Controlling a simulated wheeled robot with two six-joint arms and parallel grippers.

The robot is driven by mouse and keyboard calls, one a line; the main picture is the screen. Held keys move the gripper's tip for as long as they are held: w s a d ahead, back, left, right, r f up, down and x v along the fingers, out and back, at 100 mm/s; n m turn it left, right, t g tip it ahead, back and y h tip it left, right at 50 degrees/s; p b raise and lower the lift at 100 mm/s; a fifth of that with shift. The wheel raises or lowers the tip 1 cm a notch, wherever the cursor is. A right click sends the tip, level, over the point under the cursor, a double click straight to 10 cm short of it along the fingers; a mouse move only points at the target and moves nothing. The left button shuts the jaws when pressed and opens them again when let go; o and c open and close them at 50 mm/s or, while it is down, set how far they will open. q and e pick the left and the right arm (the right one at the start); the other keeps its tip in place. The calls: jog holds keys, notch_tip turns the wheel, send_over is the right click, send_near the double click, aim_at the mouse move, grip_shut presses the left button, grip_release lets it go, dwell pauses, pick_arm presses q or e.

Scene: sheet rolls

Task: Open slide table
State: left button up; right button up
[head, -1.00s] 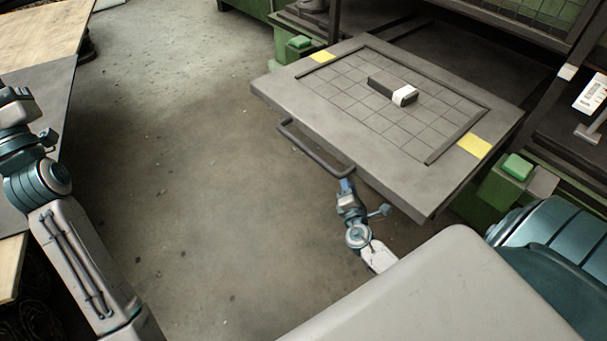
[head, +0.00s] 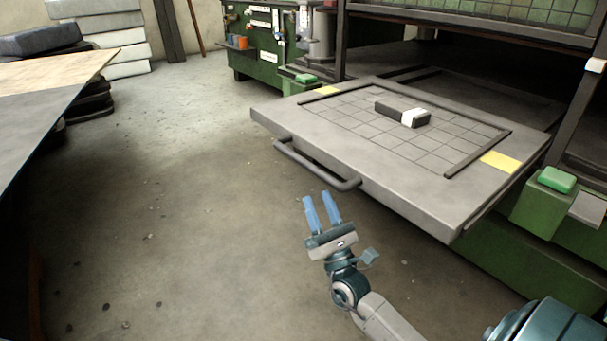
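The grey slide table (head: 400,192) stands drawn out from the green machine, its front edge facing me. A dark bar handle (head: 312,166) runs along its front edge. A dark block with a white band (head: 402,113) lies on the gridded top. My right gripper (head: 321,196) is in front of the handle's right part and below it, apart from it. Its two blue fingers are spread with nothing between them. My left gripper is out of view.
A green block (head: 556,180) sits on the machine's frame right of the table. A worktop (head: 45,85) stands at the left. Grey slabs (head: 105,35) are stacked at the back left. The concrete floor (head: 170,190) between is clear.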

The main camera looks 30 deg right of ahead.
aim_at(305, 160)
jog(key=x, duration=1)
jog(key=shift+r, duration=0.1)
grip_shut()
